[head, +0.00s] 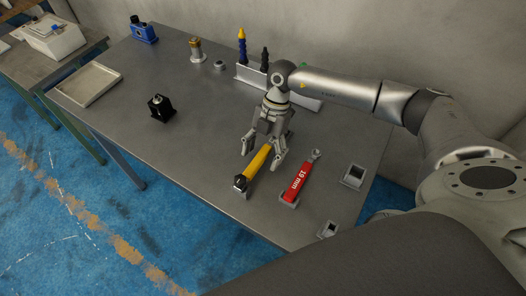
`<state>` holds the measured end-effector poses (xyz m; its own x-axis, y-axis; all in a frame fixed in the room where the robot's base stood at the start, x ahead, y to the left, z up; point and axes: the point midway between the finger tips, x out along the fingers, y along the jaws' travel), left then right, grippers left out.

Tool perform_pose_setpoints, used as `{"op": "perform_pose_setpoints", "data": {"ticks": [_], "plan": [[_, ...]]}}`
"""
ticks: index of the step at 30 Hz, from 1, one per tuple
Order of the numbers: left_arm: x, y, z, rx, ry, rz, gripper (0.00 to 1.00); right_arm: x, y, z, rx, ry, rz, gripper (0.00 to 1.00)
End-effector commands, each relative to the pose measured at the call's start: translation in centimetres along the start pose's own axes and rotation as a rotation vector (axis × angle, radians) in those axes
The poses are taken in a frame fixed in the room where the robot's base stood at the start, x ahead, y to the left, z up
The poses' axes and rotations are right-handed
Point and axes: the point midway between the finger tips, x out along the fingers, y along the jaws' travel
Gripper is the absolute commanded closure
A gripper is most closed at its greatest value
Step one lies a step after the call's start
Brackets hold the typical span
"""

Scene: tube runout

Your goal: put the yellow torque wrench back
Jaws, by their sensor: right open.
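The yellow torque wrench (256,164) lies on the grey metal table, its dark end towards the front and resting on a small grey holder (241,191). My right gripper (262,160) is above the wrench with its fingers spread on either side of the yellow handle. It is open, and I cannot tell whether the fingers touch the wrench. The far end of the wrench is hidden under the gripper. My left gripper does not show.
A red 19 mm wrench (298,183) lies just right of the yellow one. Empty grey holders (353,176) stand near the right edge. A black block (160,107) and a shallow tray (89,84) are at left. A rack with screwdriver-like tools (243,50) stands behind.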

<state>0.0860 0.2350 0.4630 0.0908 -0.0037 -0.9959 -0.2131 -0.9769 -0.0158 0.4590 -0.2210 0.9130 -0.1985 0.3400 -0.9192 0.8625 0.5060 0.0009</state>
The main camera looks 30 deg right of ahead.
Motion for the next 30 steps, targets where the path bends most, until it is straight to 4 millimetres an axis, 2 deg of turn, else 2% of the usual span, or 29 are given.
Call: {"op": "perform_pose_setpoints", "data": {"ticks": [8, 30], "plan": [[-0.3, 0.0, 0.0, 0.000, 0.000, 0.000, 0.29, -0.4, 0.0, 0.0, 0.000, 0.000, 0.001, 0.30], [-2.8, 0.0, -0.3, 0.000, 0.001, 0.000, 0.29, -4.1, 0.0, 0.0, 0.000, -0.001, 0.001, 0.30]]}}
